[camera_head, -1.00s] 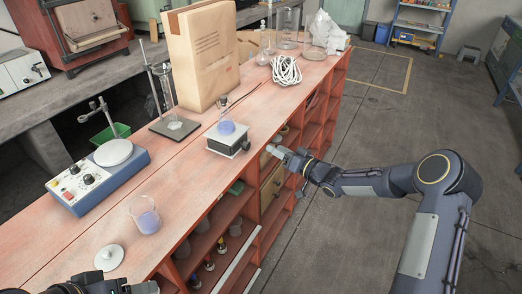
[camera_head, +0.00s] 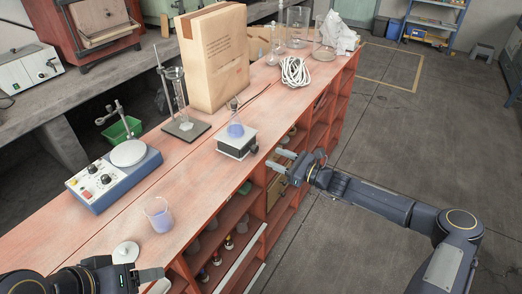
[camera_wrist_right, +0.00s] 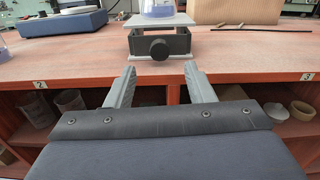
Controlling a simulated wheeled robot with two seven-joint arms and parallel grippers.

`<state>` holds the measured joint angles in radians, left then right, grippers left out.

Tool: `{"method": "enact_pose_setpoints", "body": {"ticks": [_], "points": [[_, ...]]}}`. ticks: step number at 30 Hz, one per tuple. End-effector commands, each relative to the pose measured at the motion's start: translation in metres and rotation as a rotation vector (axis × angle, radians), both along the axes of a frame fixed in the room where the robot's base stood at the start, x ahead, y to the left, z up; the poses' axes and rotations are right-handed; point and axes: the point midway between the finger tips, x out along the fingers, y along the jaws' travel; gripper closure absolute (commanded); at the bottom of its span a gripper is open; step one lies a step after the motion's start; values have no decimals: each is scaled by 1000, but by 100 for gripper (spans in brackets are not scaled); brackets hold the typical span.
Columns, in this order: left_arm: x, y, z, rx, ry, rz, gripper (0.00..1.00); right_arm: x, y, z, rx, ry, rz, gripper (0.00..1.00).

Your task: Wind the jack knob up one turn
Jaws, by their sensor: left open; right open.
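The lab jack (camera_head: 238,144) stands low on the red bench near its front edge, with a flask of bluish liquid (camera_head: 236,129) on its top plate. Its round black knob (camera_wrist_right: 160,49) faces my right wrist camera; it also shows small in the head view (camera_head: 253,149). My right gripper (camera_head: 281,159) is open and empty, in front of the bench edge. In the right wrist view its two fingers (camera_wrist_right: 160,85) point at the jack, one either side of the knob's line, apart from it. My left gripper (camera_head: 150,279) is open at the bottom left, over the bench's near end.
A beaker of bluish liquid (camera_head: 159,214), a white lid (camera_head: 126,253) and a hotplate stirrer (camera_head: 115,177) stand left of the jack.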

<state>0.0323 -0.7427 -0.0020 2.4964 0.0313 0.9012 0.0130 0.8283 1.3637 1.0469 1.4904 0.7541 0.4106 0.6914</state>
Motion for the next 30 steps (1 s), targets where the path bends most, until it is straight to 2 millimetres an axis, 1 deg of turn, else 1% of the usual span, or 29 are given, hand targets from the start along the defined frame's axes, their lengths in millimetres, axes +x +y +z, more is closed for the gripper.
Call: {"method": "enact_pose_setpoints", "body": {"ticks": [1,6,12,17,23,26,30], "points": [[0,0,3,0,0,0,39,5,7,1,0,0,2,51],[0,0,8,0,0,0,39,21,31,1,-2,1,2,51],[0,0,12,0,0,0,39,36,50,0,-6,-1,1,51],[0,0,13,0,0,0,39,40,55,-1,-7,1,0,51],[0,0,12,0,0,0,39,40,55,-1,-7,0,0,51],[0,0,12,0,0,0,39,40,55,-1,-7,0,0,63],[0,0,12,0,0,0,39,40,55,-1,-7,0,0,82]]}}
